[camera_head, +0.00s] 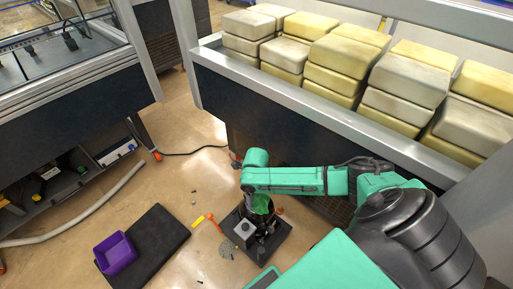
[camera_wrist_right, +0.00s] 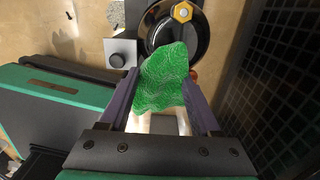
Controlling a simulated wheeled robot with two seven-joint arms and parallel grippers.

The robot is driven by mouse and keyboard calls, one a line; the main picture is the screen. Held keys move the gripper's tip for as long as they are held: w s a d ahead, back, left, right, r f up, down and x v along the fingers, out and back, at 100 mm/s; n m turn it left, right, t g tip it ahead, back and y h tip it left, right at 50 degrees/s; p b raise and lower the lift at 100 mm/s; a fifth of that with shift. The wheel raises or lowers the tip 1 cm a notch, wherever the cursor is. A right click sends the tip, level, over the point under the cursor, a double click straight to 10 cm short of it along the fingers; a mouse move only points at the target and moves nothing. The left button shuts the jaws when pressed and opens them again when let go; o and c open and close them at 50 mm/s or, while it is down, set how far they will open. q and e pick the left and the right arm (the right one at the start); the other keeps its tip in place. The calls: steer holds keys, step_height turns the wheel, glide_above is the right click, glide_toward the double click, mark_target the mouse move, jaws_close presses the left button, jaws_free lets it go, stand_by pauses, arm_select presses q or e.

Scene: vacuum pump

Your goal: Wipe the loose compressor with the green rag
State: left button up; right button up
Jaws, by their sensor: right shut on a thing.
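My right gripper (camera_wrist_right: 160,105) is shut on the green rag (camera_wrist_right: 163,78), which bulges between its fingers; the rag also shows in the head view (camera_head: 260,204). What looks like the compressor, a black round body with a gold hex nut (camera_wrist_right: 182,12), is just beyond the rag. Beside it is a grey block with a dark knob (camera_wrist_right: 120,54), also seen in the head view (camera_head: 244,231). These parts stand on a dark base plate (camera_head: 268,247) on the floor. The rag overlaps the black body in the wrist view; I cannot tell if they touch. My left gripper is not in view.
A purple bin (camera_head: 117,253) sits on a dark mat (camera_head: 160,239) to the left. An orange tool (camera_head: 214,222) and a yellow strip (camera_head: 198,221) lie between mat and plate. A dark-walled bench with stacked yellow-grey blocks (camera_head: 345,56) stands close behind the arm.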

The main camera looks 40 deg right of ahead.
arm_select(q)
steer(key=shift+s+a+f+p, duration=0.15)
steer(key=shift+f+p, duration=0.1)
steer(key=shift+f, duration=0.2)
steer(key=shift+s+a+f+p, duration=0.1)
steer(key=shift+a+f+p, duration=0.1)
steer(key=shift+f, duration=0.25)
